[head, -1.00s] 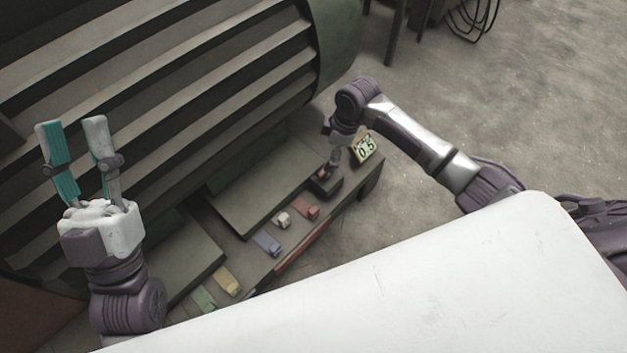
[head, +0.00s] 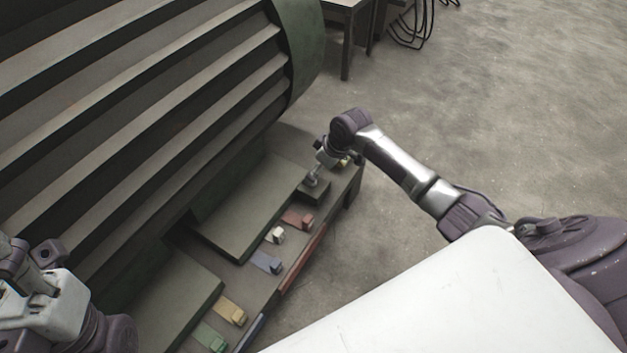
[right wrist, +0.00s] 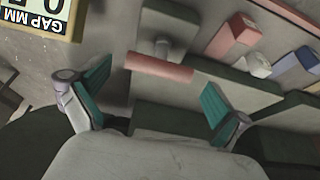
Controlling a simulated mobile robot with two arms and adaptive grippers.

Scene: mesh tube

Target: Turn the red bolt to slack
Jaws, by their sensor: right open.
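The red bolt shows in the right wrist view as a red crossbar (right wrist: 160,67) by a grey stem (right wrist: 162,47) on a dark block. My right gripper (right wrist: 156,75) is open, its teal fingers apart on either side of the crossbar, with no clear contact. In the head view my right gripper (head: 326,155) is over the block (head: 314,188) at the bench's far end, hiding most of the bolt. My left gripper (head: 40,300) is at the lower left edge, its fingertips out of view. A gap display (right wrist: 35,15) is partly visible, upside down and cut off.
A red block (head: 298,219), a white knob (head: 275,235), a blue block (head: 267,262), a yellow block (head: 232,311) and a green block (head: 210,337) line the bench. A large ribbed machine (head: 130,110) stands behind. Open floor (head: 480,130) lies to the right.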

